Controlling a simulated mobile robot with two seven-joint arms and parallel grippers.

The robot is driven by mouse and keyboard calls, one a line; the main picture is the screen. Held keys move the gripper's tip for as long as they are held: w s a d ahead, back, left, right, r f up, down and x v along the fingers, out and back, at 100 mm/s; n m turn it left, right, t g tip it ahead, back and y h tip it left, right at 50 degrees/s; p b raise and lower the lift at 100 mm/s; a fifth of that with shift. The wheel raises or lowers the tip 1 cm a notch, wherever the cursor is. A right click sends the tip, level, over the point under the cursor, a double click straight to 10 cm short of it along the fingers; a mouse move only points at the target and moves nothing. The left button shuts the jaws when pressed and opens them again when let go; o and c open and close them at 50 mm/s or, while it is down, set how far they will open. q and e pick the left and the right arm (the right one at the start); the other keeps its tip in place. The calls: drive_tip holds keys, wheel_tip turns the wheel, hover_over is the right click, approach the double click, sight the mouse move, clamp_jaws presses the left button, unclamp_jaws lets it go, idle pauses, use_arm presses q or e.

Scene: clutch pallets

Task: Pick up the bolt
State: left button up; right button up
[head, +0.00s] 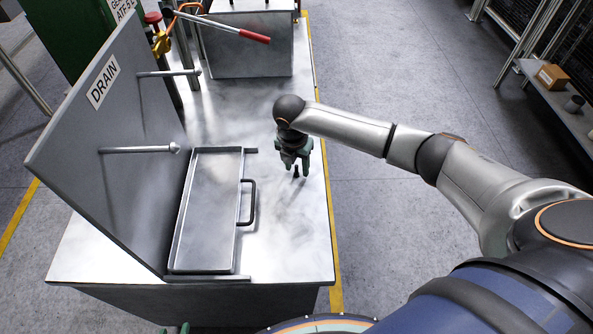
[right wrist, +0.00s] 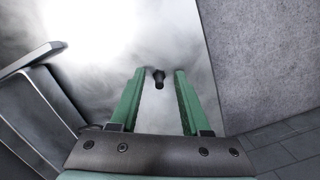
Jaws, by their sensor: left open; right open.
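The bolt (head: 297,171) is small and dark and stands on the shiny metal bench top, right of the tray, near the bench's right edge. My right gripper (head: 295,168) is just above it, pointing down. In the right wrist view the bolt (right wrist: 158,78) shows in the gap between the two green fingertips (right wrist: 159,72), with space on both sides. The right gripper is open and empty. Only the green tips of my left gripper (head: 176,329) show at the bottom edge of the head view, away from the bolt.
A shallow metal tray (head: 238,160) with a black handle (head: 250,203) lies left of the bolt. An upright DRAIN panel (head: 110,140) with pegs stands further left. A metal block (head: 240,52) with a red-handled lever (head: 254,36) is at the back. Bench top around the bolt is clear.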

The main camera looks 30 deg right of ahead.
clamp_jaws()
idle(0.3)
idle(0.3)
